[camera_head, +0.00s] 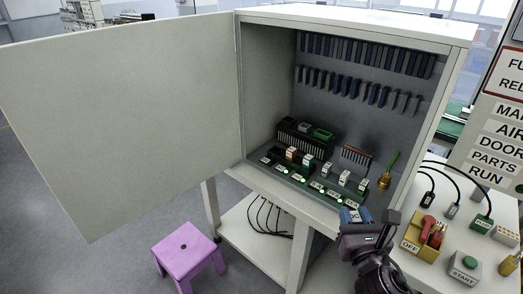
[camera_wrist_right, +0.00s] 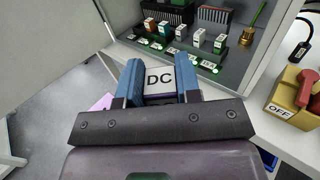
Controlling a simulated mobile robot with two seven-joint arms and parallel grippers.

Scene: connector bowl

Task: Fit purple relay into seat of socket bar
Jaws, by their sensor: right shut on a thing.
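My right gripper (camera_head: 356,215) is in front of the open cabinet, below its front edge. In the right wrist view its blue fingers (camera_wrist_right: 160,85) are shut on a relay (camera_wrist_right: 160,78) with a white face reading DC. The socket bar (camera_wrist_right: 187,57) is on the cabinet floor, beyond and apart from the held relay. It shows in the head view (camera_head: 318,187) as a dark green row with small labels and green lights. Several small relays stand along it, including an orange one (camera_head: 291,154). My left gripper is out of view.
The cabinet's door (camera_head: 125,110) stands wide open at left. A brass-based tool with a green handle (camera_head: 386,175) stands at the bar's right end. A yellow OFF switch box (camera_head: 425,236) sits on the right-hand counter. A purple stool (camera_head: 186,249) stands on the floor.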

